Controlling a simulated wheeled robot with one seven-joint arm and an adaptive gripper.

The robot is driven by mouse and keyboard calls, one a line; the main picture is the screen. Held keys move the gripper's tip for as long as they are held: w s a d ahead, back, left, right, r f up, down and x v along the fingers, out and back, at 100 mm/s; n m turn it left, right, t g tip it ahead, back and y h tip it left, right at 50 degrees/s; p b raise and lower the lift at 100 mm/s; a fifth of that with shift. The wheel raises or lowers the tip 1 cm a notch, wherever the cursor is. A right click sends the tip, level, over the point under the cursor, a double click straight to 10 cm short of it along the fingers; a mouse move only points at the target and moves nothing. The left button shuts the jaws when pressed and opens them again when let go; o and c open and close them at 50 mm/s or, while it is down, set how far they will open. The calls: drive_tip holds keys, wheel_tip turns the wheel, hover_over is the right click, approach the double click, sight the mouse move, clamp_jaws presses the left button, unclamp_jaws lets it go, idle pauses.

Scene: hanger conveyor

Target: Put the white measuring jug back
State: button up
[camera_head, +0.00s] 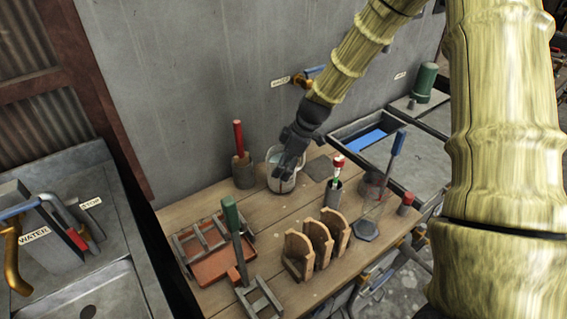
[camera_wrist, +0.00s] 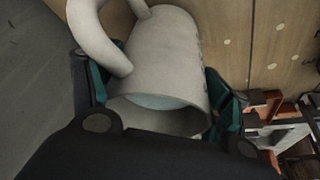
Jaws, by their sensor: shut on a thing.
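The white measuring jug (camera_head: 283,179) is at the back of the wooden table, close to the grey wall, in the head view. My gripper (camera_head: 291,158) reaches down onto it from above and is shut on it. In the wrist view the jug (camera_wrist: 160,62) fills the middle, with its handle at the upper left and its open mouth towards the camera. The inside looks pale bluish near the mouth. The fingers of my gripper (camera_wrist: 158,98) sit on both sides of the jug. I cannot tell whether its base touches the table.
A red-handled tool in a wooden holder (camera_head: 243,172) stands left of the jug. A dark flat plate (camera_head: 320,168) and a cup with a red-and-white item (camera_head: 333,192) are on its right. Wooden rack boards (camera_head: 318,240) and a reddish tray (camera_head: 214,266) stand in front.

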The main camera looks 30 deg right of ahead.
drive_tip(key=shift+f, duration=0.3)
drive_tip(key=o, duration=1.9)
drive_tip(key=shift+s, duration=0.1)
drive_tip(key=shift+b+v, duration=1.05)
drive_tip(key=shift+v, duration=4.95)
